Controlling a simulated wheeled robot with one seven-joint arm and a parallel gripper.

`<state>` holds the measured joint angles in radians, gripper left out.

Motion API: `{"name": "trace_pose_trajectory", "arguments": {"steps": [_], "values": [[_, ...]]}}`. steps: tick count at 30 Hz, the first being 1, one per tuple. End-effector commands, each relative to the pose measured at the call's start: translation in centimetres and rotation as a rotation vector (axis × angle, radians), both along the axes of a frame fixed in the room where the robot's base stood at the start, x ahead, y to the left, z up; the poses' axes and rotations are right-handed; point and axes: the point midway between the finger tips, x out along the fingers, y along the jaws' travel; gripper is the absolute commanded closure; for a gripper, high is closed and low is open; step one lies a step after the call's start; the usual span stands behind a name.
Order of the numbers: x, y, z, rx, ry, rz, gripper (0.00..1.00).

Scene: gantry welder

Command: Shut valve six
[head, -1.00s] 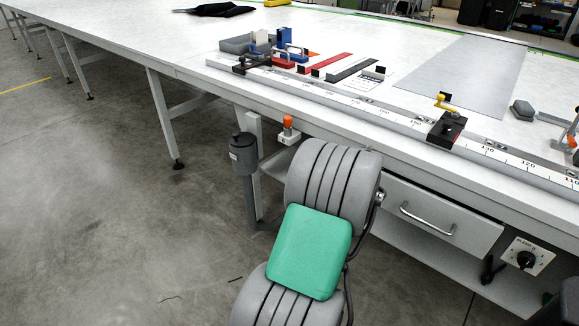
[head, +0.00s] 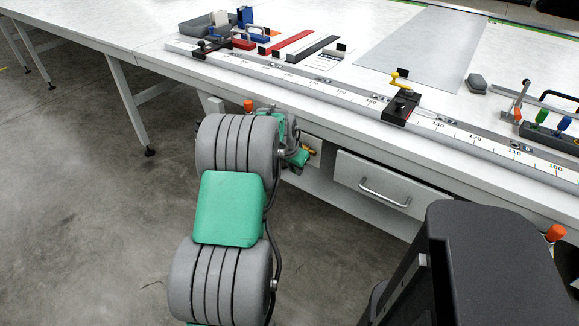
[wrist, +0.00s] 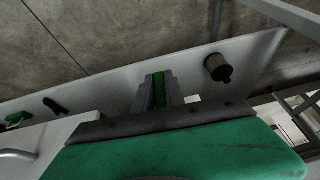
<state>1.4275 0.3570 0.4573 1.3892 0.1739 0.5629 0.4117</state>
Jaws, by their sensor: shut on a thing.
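My gripper (wrist: 161,90) shows in the wrist view as two grey fingers with a narrow green strip between them, against a pale panel (wrist: 110,88). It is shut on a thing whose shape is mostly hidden. In the head view my arm reaches under the bench's front edge, and a small yellow piece (head: 313,152) shows beside its green end. A dark ribbed knob (wrist: 218,67) stands to the right of the fingers in the wrist view. A black handle (wrist: 54,106) and a green piece (wrist: 18,119) are at the left. No valve number is readable.
The long white bench (head: 310,62) carries a ruled rail (head: 300,82) and a black carriage (head: 401,106) with a yellow lever. A drawer (head: 370,188) with a bar handle is right of my arm. Orange knobs (head: 248,104) (head: 556,232) sit near the bench's front. Floor at left is clear.

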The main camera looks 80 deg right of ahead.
Motion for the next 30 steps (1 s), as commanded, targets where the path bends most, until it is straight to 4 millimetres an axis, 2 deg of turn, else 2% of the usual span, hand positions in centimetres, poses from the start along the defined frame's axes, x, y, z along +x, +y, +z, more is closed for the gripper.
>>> {"name": "trace_pose_trajectory", "arguments": {"steps": [11,12,19,26,30], "values": [[-0.1,0.0,0.0,0.000,0.004,-0.002,1.00],[-0.1,0.0,0.0,0.000,0.004,-0.002,0.82],[0.0,0.0,0.0,-0.001,0.004,0.000,0.64],[0.0,0.0,0.0,0.000,0.003,0.001,0.64],[0.2,0.4,1.3,-0.001,0.002,0.001,0.64]]}}
